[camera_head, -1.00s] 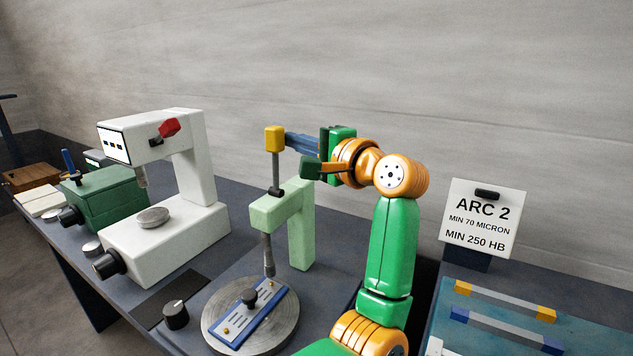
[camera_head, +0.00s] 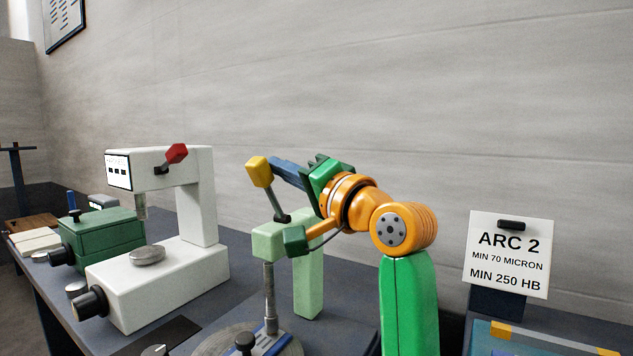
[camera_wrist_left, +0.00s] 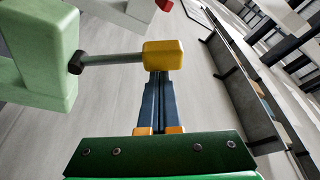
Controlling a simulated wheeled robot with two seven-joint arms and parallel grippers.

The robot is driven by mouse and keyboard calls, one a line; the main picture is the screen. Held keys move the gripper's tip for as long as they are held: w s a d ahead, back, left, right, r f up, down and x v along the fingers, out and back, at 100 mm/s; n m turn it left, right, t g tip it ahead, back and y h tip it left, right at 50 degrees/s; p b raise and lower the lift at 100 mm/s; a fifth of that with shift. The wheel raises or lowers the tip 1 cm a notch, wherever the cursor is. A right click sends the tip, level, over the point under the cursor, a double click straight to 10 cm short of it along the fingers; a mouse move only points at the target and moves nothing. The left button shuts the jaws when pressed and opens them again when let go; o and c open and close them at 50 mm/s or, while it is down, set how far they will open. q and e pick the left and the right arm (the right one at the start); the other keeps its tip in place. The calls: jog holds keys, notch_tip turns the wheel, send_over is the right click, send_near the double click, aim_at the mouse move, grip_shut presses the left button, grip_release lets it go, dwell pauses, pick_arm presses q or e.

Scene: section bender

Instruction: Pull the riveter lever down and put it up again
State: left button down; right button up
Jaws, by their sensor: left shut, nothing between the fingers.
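The riveter (camera_head: 309,280) is a light green stand with a thin lever (camera_head: 274,203) on top. The lever ends in a yellow knob (camera_head: 259,172) and leans to the left from its pivot. My left gripper (camera_head: 276,166) is shut and empty, with its dark blue fingers side by side. Its tips are at the right side of the knob and appear to touch it. In the left wrist view the knob (camera_wrist_left: 163,56) sits right at the fingertips (camera_wrist_left: 157,76), not between them. My right gripper is not in view.
A white press with a red-knobbed lever (camera_head: 177,153) and a green machine (camera_head: 105,236) stand to the left on the bench. A white ARC 2 sign (camera_head: 511,254) stands at the right. Below the riveter is a round plate (camera_head: 219,345) with a blue-and-white part.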

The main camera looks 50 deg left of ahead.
dwell(0.7)
pick_arm(q)
jog(key=s+d+r+p, duration=0.2)
jog(key=s+d+r, duration=0.7)
jog(key=r, duration=0.4)
jog(key=shift+d, duration=0.9)
